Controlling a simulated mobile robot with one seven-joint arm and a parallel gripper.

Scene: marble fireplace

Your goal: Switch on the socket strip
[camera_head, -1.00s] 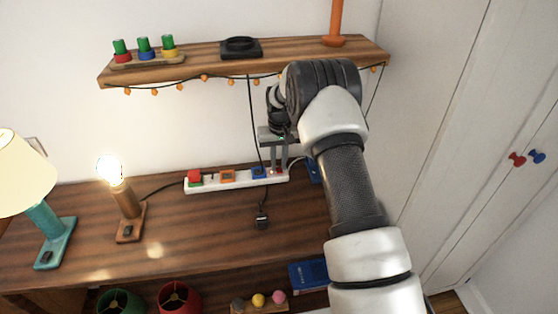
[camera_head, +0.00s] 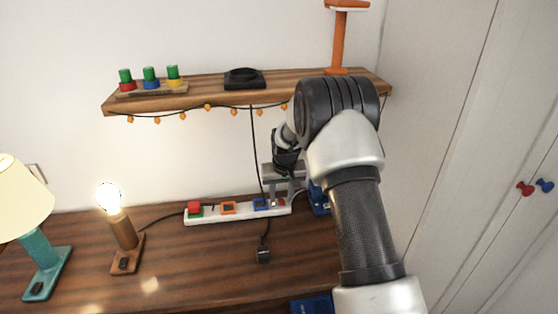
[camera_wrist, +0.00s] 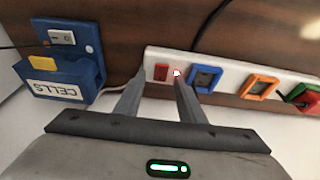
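The white socket strip (camera_head: 236,211) lies on the wooden desk by the wall; it also shows in the wrist view (camera_wrist: 228,72). At one end it has a small red switch (camera_wrist: 161,72). Beside the switch is a small light (camera_wrist: 177,73) that looks lit, white with a red edge. My gripper (camera_head: 281,200) is over this end of the strip, fingers pointing at it. In the wrist view my gripper (camera_wrist: 158,80) has its fingers apart and empty, the red switch between their tips. The right fingertip is close to the light; I cannot tell whether it touches.
Coloured plugs or sockets sit along the strip. A blue box marked CELLS (camera_wrist: 65,75) stands beyond its switch end. A loose black plug (camera_head: 263,254) lies in front. A lit bulb lamp (camera_head: 123,235) and a teal lamp (camera_head: 45,262) stand left. A shelf (camera_head: 205,92) hangs above.

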